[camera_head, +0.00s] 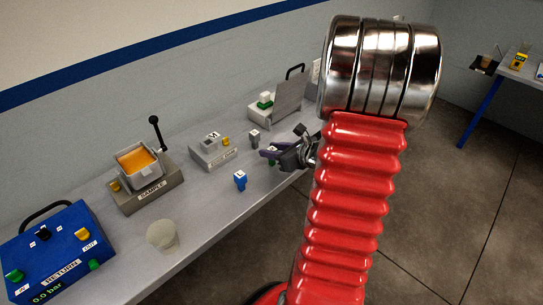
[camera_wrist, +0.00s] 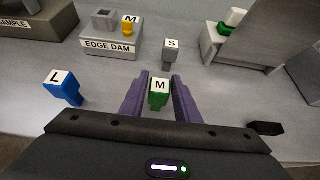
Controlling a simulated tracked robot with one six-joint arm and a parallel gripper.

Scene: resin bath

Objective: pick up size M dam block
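The size M dam block (camera_wrist: 158,94) is green with a white top marked M. It stands on the grey bench in the wrist view. In the head view it is mostly hidden beside my gripper (camera_head: 282,155). My gripper (camera_wrist: 160,78) has two purple fingers, one to the left and one to the right of the block. The fingers look apart, with the block between them; whether either touches it I cannot tell. A blue block marked L (camera_wrist: 62,85) stands to the left. A grey block marked S (camera_wrist: 170,53) stands beyond the M block.
The grey edge dam holder (camera_wrist: 110,46) stands behind, with a yellow piece (camera_wrist: 128,28). A grey fixture with a green and white piece (camera_wrist: 230,22) stands back right. The sample stand (camera_head: 150,195), a cup (camera_head: 162,237) and the blue return box (camera_head: 58,250) are on the left bench.

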